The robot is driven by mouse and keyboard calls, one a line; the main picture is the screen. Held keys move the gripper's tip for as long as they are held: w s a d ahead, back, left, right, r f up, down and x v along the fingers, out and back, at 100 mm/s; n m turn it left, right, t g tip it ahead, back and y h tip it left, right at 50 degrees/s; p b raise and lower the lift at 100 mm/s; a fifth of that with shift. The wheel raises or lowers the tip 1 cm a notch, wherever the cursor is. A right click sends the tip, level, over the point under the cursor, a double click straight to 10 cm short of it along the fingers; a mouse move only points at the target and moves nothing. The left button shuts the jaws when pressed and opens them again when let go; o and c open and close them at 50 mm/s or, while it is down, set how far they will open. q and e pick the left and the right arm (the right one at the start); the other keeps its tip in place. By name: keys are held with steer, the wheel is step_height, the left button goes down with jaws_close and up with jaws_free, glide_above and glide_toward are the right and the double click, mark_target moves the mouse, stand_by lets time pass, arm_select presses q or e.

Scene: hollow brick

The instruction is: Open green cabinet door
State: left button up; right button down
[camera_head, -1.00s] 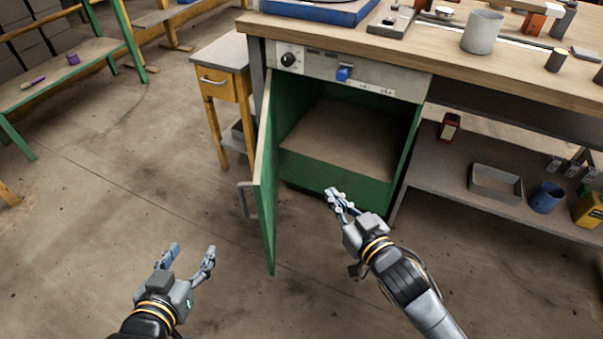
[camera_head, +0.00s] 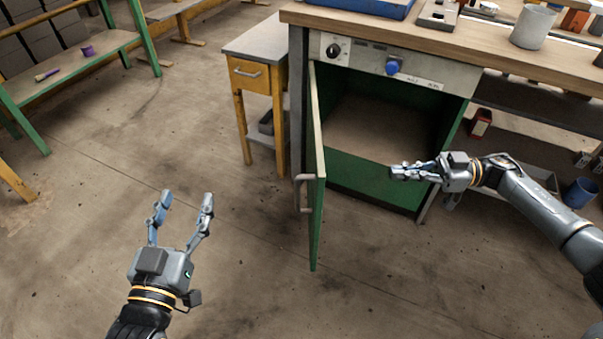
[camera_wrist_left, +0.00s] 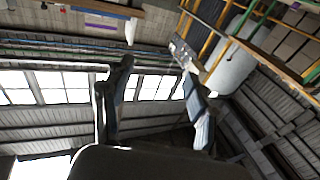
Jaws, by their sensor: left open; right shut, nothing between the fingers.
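The green cabinet (camera_head: 372,178) stands under the wooden workbench, and its interior shows. Its green door (camera_head: 316,170) is swung open toward me, hinged at the left, with a grey bar handle (camera_head: 303,193) on its outer face. My left gripper (camera_head: 181,205) is open and empty, left of the door and apart from it. My left fingers also show in the left wrist view (camera_wrist_left: 154,95), pointing away from the cabinet, with nothing between them. My right gripper (camera_head: 396,171) is shut and empty, in front of the cabinet opening at its right side, pointing left toward the door's inner side.
The workbench top (camera_head: 450,38) juts out above the cabinet. A small yellow table with a drawer (camera_head: 250,75) stands left of the cabinet. A green-legged bench (camera_head: 75,65) is at the far left. A lower shelf with a blue cup (camera_head: 579,193) is at the right. The floor before the door is clear.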

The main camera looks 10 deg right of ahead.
arm_select(q)
steer(key=s+r+t+h+b, duration=0.1)
steer(key=s+r+t+b, duration=0.1)
steer(key=r+t, duration=0.4)
steer(key=shift+s+d+r+h, duration=0.4)
steer(key=shift+s+r, duration=0.15)
steer(key=shift+r, duration=1.05)
arm_select(e)
steer(key=w+a, duration=0.1)
steer(key=a, duration=1.2)
steer(key=shift+w+a, duration=0.15)
steer(key=shift+w, duration=0.15)
arm_select(q)
steer(key=shift+w+a+f, duration=0.1)
steer(key=shift+w, duration=0.05)
arm_select(e)
steer(key=shift+f, duration=0.1)
